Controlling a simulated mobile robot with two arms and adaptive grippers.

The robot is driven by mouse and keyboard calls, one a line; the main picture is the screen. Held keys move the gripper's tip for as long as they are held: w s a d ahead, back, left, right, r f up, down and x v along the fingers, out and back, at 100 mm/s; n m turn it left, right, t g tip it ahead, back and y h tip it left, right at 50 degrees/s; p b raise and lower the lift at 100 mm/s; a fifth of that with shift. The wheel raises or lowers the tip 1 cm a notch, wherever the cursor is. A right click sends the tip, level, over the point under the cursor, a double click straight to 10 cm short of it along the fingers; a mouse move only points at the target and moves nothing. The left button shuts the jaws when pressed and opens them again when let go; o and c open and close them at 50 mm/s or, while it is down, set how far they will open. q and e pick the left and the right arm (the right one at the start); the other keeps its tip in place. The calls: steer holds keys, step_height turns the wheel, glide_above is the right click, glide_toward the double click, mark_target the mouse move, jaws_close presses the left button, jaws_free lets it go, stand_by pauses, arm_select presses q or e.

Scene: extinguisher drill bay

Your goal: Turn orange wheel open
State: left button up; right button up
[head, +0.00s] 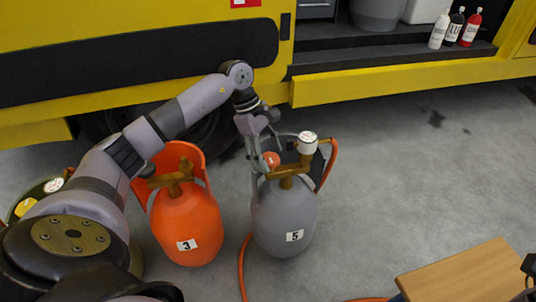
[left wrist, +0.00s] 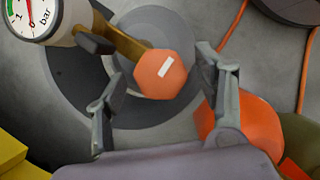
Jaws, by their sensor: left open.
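The orange wheel (head: 271,159) sits on the brass valve of the grey cylinder (head: 285,215) marked 5. In the left wrist view the wheel (left wrist: 161,77) is a faceted orange knob with a white bar mark, slightly tilted. My left gripper (head: 272,153) is open at the wheel. In the left wrist view its fingers (left wrist: 160,88) stand on either side of the wheel, with a visible gap on the left; whether the right finger touches is unclear. A pressure gauge (head: 307,143) stands beside the wheel on the same valve.
An orange cylinder (head: 187,228) marked 3 stands close on the left. A yellow vehicle (head: 385,80) stands behind, with several bottles (head: 455,28) on its ledge. A wooden table (head: 465,275) is at front right. An orange hose (head: 242,268) lies on the floor.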

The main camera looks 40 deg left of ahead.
arm_select(q)
steer(key=shift+c, duration=0.3)
steer(key=c, duration=1.1)
